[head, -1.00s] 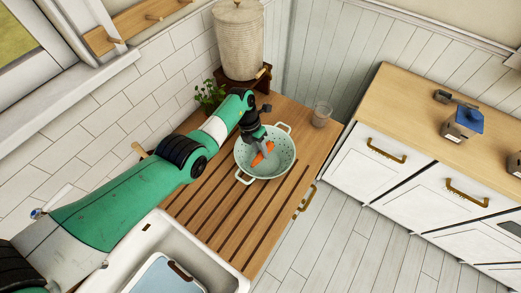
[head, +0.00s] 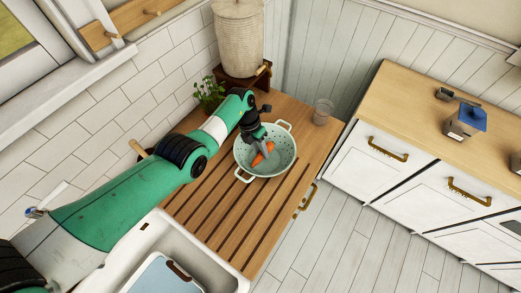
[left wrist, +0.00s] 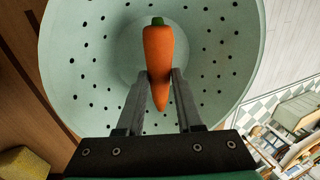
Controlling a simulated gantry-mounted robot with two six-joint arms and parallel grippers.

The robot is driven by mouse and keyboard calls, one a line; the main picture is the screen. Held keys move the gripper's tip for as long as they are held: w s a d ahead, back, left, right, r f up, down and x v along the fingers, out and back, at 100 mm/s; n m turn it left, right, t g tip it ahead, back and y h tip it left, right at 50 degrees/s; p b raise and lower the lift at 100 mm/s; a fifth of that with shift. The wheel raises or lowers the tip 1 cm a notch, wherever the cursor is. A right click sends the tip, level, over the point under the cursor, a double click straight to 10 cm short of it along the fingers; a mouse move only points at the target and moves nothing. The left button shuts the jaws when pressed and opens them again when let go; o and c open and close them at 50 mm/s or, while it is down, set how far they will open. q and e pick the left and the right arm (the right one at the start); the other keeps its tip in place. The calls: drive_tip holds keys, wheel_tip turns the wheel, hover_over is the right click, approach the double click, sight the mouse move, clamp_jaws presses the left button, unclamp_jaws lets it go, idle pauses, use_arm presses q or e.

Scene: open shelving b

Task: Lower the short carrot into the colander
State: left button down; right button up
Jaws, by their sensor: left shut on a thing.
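The colander (head: 286,160) is pale mint green with dark holes and two handles. It stands on the slatted wooden counter, and it fills much of the left wrist view (left wrist: 80,60). The short carrot (left wrist: 159,50) is orange with a green top. My left gripper (left wrist: 160,78) is shut on the carrot near its narrow end. In the head view, my left gripper (head: 262,152) points down over the colander, and the carrot (head: 265,155) shows within its rim. I cannot tell whether the carrot touches the bottom. My right gripper is not in view.
The slatted wooden counter (head: 215,215) has free room in front of the colander. A white sink (head: 215,262) is at the front.

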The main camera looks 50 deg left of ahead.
use_arm(q)
drive_tip(key=shift+c, duration=2.4)
unclamp_jaws()
drive_tip(key=p+v, duration=0.4)
drive_tip(key=v, duration=0.7)
drive_tip(key=shift+r+p, duration=0.3)
drive_tip(key=shift+p, duration=0.1)
drive_tip(key=shift+a, duration=0.1)
